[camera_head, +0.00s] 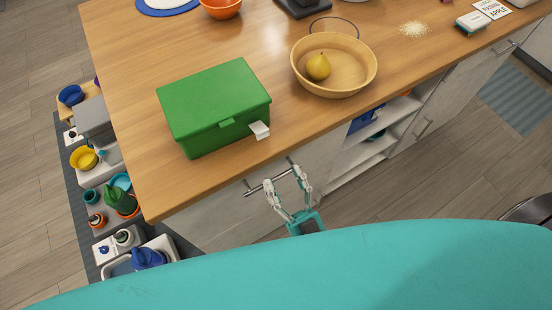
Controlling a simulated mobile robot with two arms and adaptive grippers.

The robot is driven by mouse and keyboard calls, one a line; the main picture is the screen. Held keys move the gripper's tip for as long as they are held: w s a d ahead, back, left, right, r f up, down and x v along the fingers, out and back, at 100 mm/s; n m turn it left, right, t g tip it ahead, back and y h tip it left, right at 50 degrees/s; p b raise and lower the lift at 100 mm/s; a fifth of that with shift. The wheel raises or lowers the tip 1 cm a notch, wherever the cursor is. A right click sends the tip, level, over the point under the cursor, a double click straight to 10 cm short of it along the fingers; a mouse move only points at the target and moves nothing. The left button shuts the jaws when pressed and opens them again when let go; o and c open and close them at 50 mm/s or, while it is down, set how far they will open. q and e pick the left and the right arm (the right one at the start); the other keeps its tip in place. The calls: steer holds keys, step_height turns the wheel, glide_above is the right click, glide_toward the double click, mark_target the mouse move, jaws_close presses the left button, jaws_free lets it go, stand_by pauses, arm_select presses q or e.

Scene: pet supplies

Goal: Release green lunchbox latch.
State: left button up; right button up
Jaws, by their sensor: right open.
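The green lunchbox (208,93) stands closed on the wooden counter, near its front left part. A small green latch tab (226,123) shows on its front side, just under the lid edge. A white tab (260,130) sticks out at the box's front right corner. My right gripper (283,180) is open and empty, below and in front of the counter edge, to the lower right of the box. It is apart from the box and the latch. My left gripper is not in view.
A metal handle (254,189) on the cabinet front lies close behind my right gripper; contact cannot be told. A wooden bowl (350,77) with a yellow pear (318,67) stands right of the box. The counter (150,175) is clear left of the box.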

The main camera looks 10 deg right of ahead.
steer(key=shift+s+d+f, duration=0.15)
steer(key=shift+s+f, duration=0.05)
steer(key=shift+s, duration=0.25)
steer(key=g+h+p, duration=0.2)
steer(key=g+p, duration=0.3)
glide_toward(263, 135)
steer(key=p+x, duration=0.4)
steer(key=x, duration=0.4)
steer(key=shift+w, duration=0.1)
